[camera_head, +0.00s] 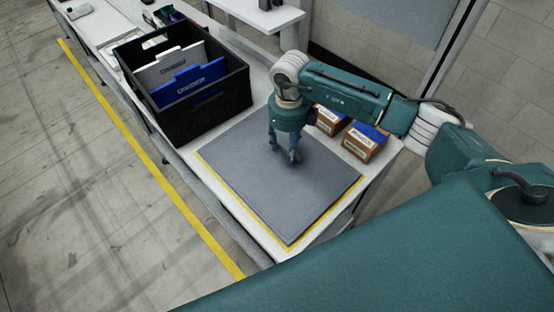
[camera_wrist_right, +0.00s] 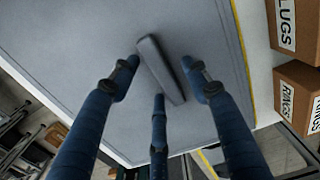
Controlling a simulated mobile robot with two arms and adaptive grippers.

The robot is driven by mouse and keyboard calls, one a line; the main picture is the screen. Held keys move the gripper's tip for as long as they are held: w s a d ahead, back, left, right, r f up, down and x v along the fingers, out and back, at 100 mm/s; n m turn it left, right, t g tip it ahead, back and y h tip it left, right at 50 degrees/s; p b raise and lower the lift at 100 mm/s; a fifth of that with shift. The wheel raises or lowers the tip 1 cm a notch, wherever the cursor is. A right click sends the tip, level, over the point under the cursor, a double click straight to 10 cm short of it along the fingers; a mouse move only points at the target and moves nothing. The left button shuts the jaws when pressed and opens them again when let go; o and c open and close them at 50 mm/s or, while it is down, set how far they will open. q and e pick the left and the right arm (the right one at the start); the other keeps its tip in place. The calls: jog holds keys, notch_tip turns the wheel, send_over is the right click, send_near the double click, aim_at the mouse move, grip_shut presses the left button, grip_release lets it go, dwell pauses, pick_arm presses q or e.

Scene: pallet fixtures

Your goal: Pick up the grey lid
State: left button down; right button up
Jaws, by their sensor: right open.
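The grey lid (camera_head: 268,195) is a large flat panel lying on the bench, with a yellow border showing along its edges. In the right wrist view the lid (camera_wrist_right: 60,45) fills much of the picture, and its raised bar handle (camera_wrist_right: 160,68) stands near the middle. My right gripper (camera_head: 287,158) points down over the lid and hides the handle in the head view. In the right wrist view its blue fingers (camera_wrist_right: 166,80) are open, spread on different sides of the handle. I see no grip on it. My left gripper is not in view.
A black crate (camera_head: 205,113) with grey and blue panels stands left of the lid. Cardboard boxes, one marked RINGS (camera_wrist_right: 297,95), stand close to the lid's right side. The bench's front edge runs near the lid, with open floor beyond.

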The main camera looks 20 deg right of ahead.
grip_shut()
jog(key=shift+w+r, duration=0.1)
jog(key=shift+r, duration=0.1)
